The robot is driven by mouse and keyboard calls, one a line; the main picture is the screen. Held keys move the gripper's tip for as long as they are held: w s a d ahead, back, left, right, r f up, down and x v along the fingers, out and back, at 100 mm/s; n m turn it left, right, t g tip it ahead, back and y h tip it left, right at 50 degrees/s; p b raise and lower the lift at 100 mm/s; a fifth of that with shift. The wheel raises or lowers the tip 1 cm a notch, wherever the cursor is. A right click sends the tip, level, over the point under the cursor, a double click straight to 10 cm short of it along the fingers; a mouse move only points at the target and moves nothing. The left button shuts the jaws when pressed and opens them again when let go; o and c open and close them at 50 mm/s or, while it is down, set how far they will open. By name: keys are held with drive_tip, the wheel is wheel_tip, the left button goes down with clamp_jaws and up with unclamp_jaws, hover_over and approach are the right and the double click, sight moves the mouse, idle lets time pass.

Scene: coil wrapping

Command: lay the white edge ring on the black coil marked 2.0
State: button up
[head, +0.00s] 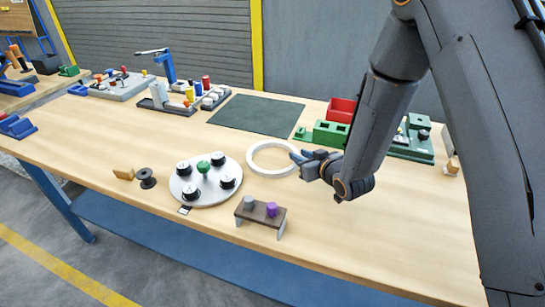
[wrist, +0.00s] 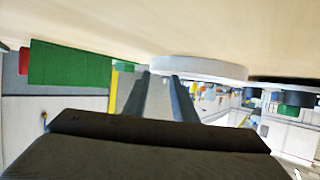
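The white edge ring (head: 253,164) lies flat on the wooden table, right of the round turntable; it also shows in the wrist view (wrist: 205,67). Several black coils with pale tops stand on the grey turntable (head: 207,200) around a green knob (head: 203,166). One coil (head: 226,183) is at its right and another (head: 190,192) at its front. Their markings are too small to read, so I cannot tell which is 2.0. My gripper (head: 297,158) is low at the ring's right side. In the wrist view its fingers (wrist: 163,85) are apart with a gap between them.
A brown stand (head: 262,215) with grey and purple pegs is in front. A black spool (head: 147,178) and a wooden block are left of the turntable. Green blocks (head: 330,134) and a red bin (head: 341,110) stand behind my gripper. A dark green mat (head: 256,115) lies bare at the back.

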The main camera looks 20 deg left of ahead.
sight(293, 150)
drive_tip(key=shift+w+d+p+x, duration=0.1)
drive_tip(key=shift+p+x, duration=0.55)
drive_tip(key=shift+x, duration=0.65)
drive_tip(key=shift+w+d+p+x, duration=0.1)
drive_tip(key=shift+p+x, duration=0.5)
drive_tip(key=shift+x, duration=0.65)
drive_tip(key=shift+w, duration=0.1)
clamp_jaws()
